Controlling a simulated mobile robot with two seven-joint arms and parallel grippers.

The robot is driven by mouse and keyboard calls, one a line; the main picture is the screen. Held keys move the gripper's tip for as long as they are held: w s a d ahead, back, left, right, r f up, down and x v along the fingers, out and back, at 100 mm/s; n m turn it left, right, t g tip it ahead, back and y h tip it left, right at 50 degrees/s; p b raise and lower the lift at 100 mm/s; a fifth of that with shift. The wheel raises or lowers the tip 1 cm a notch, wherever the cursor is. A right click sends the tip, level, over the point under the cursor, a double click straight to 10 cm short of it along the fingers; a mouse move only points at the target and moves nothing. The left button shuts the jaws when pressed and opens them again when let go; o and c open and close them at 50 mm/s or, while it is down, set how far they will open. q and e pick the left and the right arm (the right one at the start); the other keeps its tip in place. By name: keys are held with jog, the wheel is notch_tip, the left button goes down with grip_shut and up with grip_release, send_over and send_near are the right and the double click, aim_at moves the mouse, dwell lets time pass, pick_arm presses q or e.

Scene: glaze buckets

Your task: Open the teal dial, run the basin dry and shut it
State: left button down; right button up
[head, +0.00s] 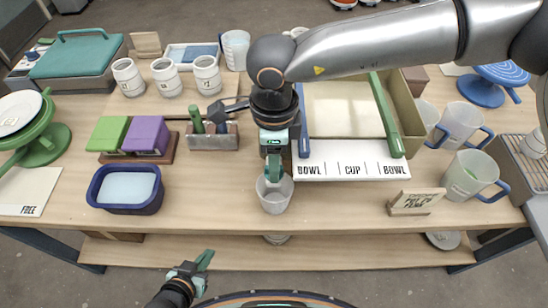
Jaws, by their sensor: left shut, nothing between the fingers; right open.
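I cannot make out a teal dial; my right arm covers part of the back middle of the table. A dark blue tub (125,208) with a pale blue inside stands at the table's front left; I cannot tell whether it is the basin. My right gripper (274,172) points down, open, its teal fingers over or inside the mouth of a grey cup (276,202) near the front edge. I cannot tell whether they touch the cup. My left gripper (207,260) is shut and empty, in front of the table and below its front edge.
Green (108,134) and purple (148,136) blocks stand behind the tub. A cream tray (345,110), a white label strip (350,160), a wooden sign (415,202) and clear mugs (472,175) lie right.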

jog(key=shift+f, duration=0.25)
grip_shut()
dwell(0.5)
